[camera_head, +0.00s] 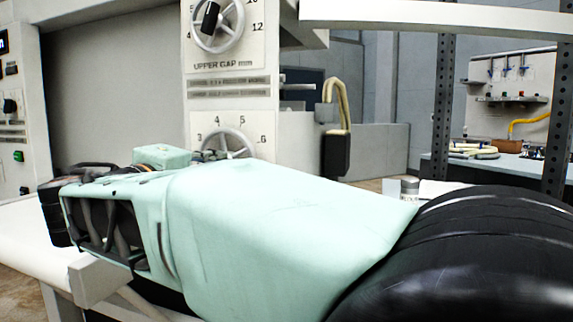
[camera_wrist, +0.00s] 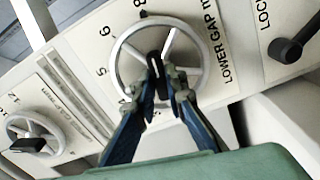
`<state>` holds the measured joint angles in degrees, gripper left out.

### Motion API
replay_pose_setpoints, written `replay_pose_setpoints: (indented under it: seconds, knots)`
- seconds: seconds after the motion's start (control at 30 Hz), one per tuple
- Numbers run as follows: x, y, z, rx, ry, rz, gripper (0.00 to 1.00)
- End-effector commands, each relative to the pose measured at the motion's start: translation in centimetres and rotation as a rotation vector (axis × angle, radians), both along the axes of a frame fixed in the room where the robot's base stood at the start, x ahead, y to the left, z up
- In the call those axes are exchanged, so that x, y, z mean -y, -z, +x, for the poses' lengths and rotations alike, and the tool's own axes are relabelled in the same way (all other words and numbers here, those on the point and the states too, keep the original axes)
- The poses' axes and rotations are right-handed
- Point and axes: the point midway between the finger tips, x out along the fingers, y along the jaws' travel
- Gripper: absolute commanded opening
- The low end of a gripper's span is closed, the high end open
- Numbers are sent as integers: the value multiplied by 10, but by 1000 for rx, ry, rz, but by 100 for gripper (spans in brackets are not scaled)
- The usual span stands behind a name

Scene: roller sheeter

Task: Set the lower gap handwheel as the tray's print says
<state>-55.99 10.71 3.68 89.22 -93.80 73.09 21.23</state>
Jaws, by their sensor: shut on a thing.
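The lower gap handwheel (camera_wrist: 118,60) is a pale spoked wheel with a black handle, on a panel printed LOWER GAP. My gripper (camera_wrist: 157,72) is shut on the black handle, which lies across the wheel's middle in the wrist view. I cannot make out a tray's print in either view.
The upper gap handwheel (camera_head: 236,30) is above the lower one; it also shows in the wrist view (camera_wrist: 38,128). A black lock lever (camera_wrist: 293,47) stands beside the lower dial. A white beam (camera_head: 435,17) crosses the top right. A bench (camera_head: 520,170) stands behind at right.

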Motion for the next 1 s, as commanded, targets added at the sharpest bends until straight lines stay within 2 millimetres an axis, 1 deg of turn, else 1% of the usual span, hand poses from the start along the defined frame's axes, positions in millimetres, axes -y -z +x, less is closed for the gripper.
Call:
replay_pose_setpoints:
  seconds: [0.07,0.1,0.23,0.57,0.67,0.77,1.0]
  knots:
    - [-1,0,0,0,-2,2,0]
    - [-1,0,0,0,-2,2,14]
    - [-1,0,0,0,-1,2,28]
    - [-1,0,-2,0,-2,0,29]
    - [-4,-1,-12,1,-3,1,29]
    - [-7,-1,-29,1,-4,2,29]
    - [-19,0,-79,0,-4,1,29]
